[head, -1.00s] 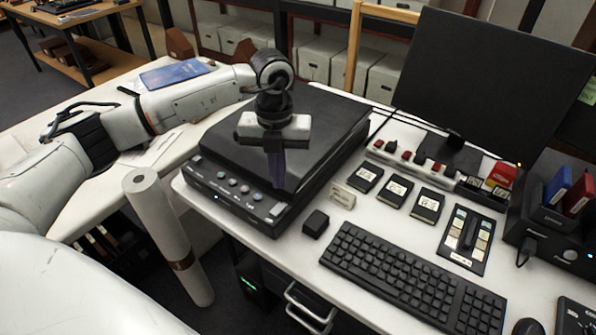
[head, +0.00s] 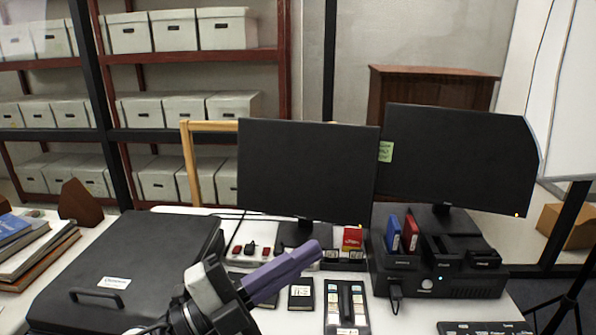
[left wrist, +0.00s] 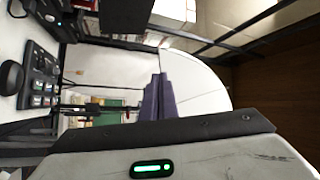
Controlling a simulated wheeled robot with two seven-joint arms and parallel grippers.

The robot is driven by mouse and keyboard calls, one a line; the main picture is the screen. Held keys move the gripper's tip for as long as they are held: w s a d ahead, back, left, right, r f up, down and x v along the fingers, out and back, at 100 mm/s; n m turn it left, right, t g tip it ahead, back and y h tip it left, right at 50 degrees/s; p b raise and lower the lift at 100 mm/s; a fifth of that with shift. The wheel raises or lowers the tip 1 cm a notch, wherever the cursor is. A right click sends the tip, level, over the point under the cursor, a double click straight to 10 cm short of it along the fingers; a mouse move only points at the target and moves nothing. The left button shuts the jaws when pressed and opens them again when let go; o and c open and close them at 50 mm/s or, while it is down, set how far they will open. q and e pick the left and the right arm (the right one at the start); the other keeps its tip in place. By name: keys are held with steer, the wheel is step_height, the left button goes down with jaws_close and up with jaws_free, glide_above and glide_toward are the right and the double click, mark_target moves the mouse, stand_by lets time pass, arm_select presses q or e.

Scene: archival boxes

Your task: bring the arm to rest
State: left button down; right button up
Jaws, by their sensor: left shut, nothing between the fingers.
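My left gripper (head: 286,272) comes up from the bottom of the head view. Its purple-grey fingers lie together, shut and empty, and point up and to the right. They are in front of the desk, between the scanner and the monitors. The shut fingers also show in the left wrist view (left wrist: 156,97). My right gripper is not in view.
A black scanner (head: 130,262) lies on the white desk at left. Two dark monitors (head: 308,170) stand behind the gripper. A black dock (head: 435,275) holds a blue and a red cartridge. Books (head: 30,250) are stacked far left. Shelves of white boxes (head: 172,30) stand behind.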

arm_select(q)
steer(key=w+a+f+n+t+y, duration=0.2)
steer(key=a+n+t+y, duration=0.2)
steer(key=a+n+y, duration=0.35)
steer(key=w+a+f+n+t+y, duration=0.25)
steer(key=a+n+t+y, duration=0.3)
steer(key=n, duration=0.35)
steer(key=s+a+f+n+g+y, duration=0.45)
steer(key=a+f, duration=0.25)
steer(key=f, duration=0.3)
steer(key=s+a+f+n+g, duration=0.1)
steer(key=s+f+g, duration=0.6)
steer(key=s, duration=0.4)
steer(key=s+a+f+n+g, duration=0.2)
steer(key=s+f+g, duration=0.3)
steer(key=s+f, duration=0.5)
steer(key=w+d+f+t+h, duration=0.1)
steer(key=d+f+t, duration=0.4)
steer(key=f, duration=0.7)
steer(key=shift+w+d, duration=0.4)
steer(key=shift+w, duration=0.15)
steer(key=shift+h, duration=0.25)
